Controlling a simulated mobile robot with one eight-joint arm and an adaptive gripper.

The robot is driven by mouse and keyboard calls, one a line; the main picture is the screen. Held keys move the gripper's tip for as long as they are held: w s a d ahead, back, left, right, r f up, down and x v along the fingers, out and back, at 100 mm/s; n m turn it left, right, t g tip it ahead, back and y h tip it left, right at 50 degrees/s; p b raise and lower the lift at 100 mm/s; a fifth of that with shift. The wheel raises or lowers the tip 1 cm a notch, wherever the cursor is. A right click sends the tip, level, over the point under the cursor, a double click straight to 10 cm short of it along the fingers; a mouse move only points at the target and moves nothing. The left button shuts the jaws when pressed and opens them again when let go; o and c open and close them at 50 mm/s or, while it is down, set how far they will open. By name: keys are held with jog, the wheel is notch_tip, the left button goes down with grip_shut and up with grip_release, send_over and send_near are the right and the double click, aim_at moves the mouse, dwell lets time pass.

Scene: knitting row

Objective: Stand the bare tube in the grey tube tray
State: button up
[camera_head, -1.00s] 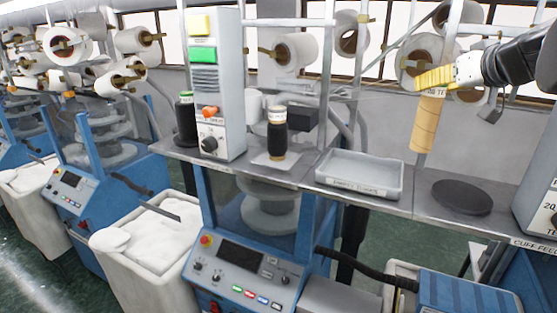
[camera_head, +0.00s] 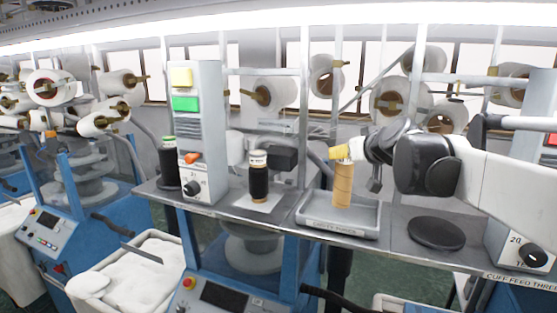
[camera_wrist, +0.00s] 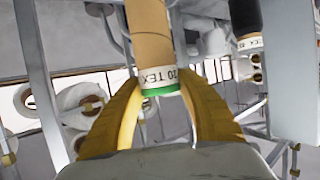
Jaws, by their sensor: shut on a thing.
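The bare tube (camera_head: 343,188) is a tan cardboard cylinder, upright in my gripper. In the wrist view the tube (camera_wrist: 149,35) shows a white label band and a green rim, between the two yellow fingers. My gripper (camera_head: 341,153) is shut on its upper end; it also shows in the wrist view (camera_wrist: 160,95). The grey tube tray (camera_head: 330,226) is a shallow rectangular tray on the steel shelf. The tube's lower end overlaps the tray's inside in the head view. I cannot tell whether it touches the tray floor.
A black-wound tube (camera_head: 259,180) stands on a white pad left of the tray. A dark round disc (camera_head: 436,233) lies right of it. A grey control box (camera_head: 198,130) and another dark cone (camera_head: 169,165) stand farther left. Metal uprights and yarn cones (camera_head: 390,100) are behind.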

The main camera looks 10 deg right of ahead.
aim_at(349, 165)
notch_tip(349, 165, down, 3)
jog(key=shift+f+p, duration=0.15)
jog(key=shift+p, duration=0.2)
jog(key=shift+f, duration=0.15)
jog(key=o, duration=1)
